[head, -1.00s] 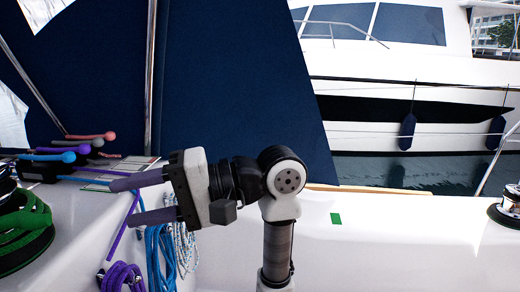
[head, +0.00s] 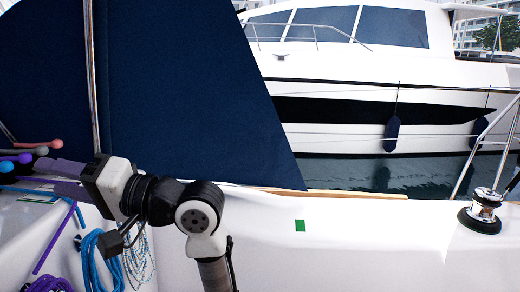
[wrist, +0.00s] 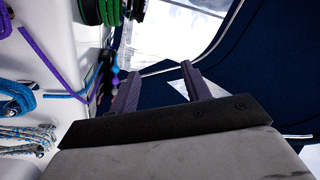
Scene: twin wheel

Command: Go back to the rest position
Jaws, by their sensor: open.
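My gripper (head: 50,178) is at the left of the head view, with its two fingers pointing left and apart. In the wrist view the fingers of my gripper (wrist: 163,84) stand open with nothing between them. My arm rises from the bottom of the head view and bends left at a round joint. The fingers overlap the area of the coloured lever knobs in the head view. I cannot tell how far apart they are in depth.
Knobbed levers (head: 40,151) are at the far left. Blue rope (head: 103,262) and purple rope (head: 50,285) hang below my gripper. A winch (head: 484,208) stands at right on the white deck (head: 370,250). Dark blue canvas (head: 190,90) rises behind. The green-roped winch shows in the wrist view (wrist: 100,10).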

